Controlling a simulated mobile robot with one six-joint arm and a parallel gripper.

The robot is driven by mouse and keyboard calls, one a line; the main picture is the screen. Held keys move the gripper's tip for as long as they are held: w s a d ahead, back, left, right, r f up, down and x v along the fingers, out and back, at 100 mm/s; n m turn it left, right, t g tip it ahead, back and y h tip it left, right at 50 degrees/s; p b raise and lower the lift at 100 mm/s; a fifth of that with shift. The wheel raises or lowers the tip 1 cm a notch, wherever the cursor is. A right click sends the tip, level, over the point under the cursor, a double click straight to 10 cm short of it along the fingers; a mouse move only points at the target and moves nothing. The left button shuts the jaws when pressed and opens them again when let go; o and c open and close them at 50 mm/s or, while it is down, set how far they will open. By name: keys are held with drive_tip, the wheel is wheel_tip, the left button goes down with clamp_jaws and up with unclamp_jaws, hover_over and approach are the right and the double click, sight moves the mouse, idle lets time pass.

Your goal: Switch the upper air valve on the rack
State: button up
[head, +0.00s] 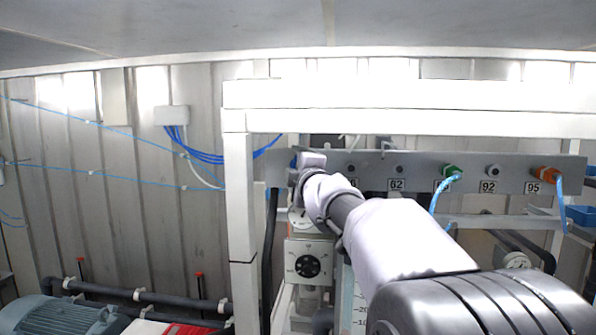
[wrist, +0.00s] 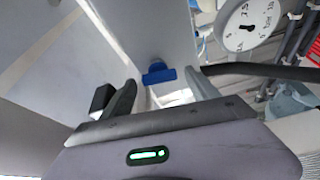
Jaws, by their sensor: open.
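A blue valve handle (wrist: 158,73) shows in the wrist view on a pale grey surface, just ahead of and between my fingertips. My gripper (wrist: 160,82) is open, with one dark finger on each side of the handle's line. I see a gap on both sides of it and cannot tell how far ahead it lies. In the head view my arm reaches to the left end of the grey rack panel (head: 420,172). There the wrist hides the valve area and the fingers, and only a small blue patch shows beside it.
A round pressure gauge (wrist: 246,28) is at the upper right of the wrist view, near the right finger. In the head view, white frame posts (head: 240,200) and a top beam (head: 400,95) surround the panel. Blue hoses (head: 440,200) hang from its fittings.

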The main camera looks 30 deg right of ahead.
drive_tip(key=b+v, duration=0.1)
drive_tip(key=v, duration=1.6)
drive_tip(key=shift+s+b, duration=0.2)
drive_tip(key=shift+b, duration=0.15)
drive_tip(key=s+a+f+m+g+b, duration=0.3)
drive_tip(key=f+b, duration=0.5)
drive_tip(key=f, duration=0.6)
drive_tip(key=s+a+f+m+g+b, duration=0.1)
drive_tip(key=s+f+m+b, duration=0.45)
drive_tip(key=f, duration=0.75)
drive_tip(key=s+a+f+m+g+b, duration=0.1)
drive_tip(key=a+f+m+g+b, duration=0.25)
drive_tip(key=f+b, duration=0.8)
drive_tip(key=s+a+f+m+g+y+b, duration=0.1)
drive_tip(key=s+a+f+m+y+b, duration=0.1)
drive_tip(key=f, duration=0.7)
drive_tip(key=s+a+f+m+g+y+b, duration=0.2)
drive_tip(key=s+a+f+b, duration=0.2)
drive_tip(key=f, duration=0.5)
drive_tip(key=s+a+f+m+g+y+b, duration=0.1)
drive_tip(key=s+a+f+m+g+b, duration=0.1)
drive_tip(key=s+a+f+b, duration=0.2)
drive_tip(key=s+a+f, duration=0.2)
drive_tip(key=s+f, duration=0.2)
drive_tip(key=f, duration=0.2)
drive_tip(key=shift+y, duration=0.4)
drive_tip(key=shift+f, duration=0.1)
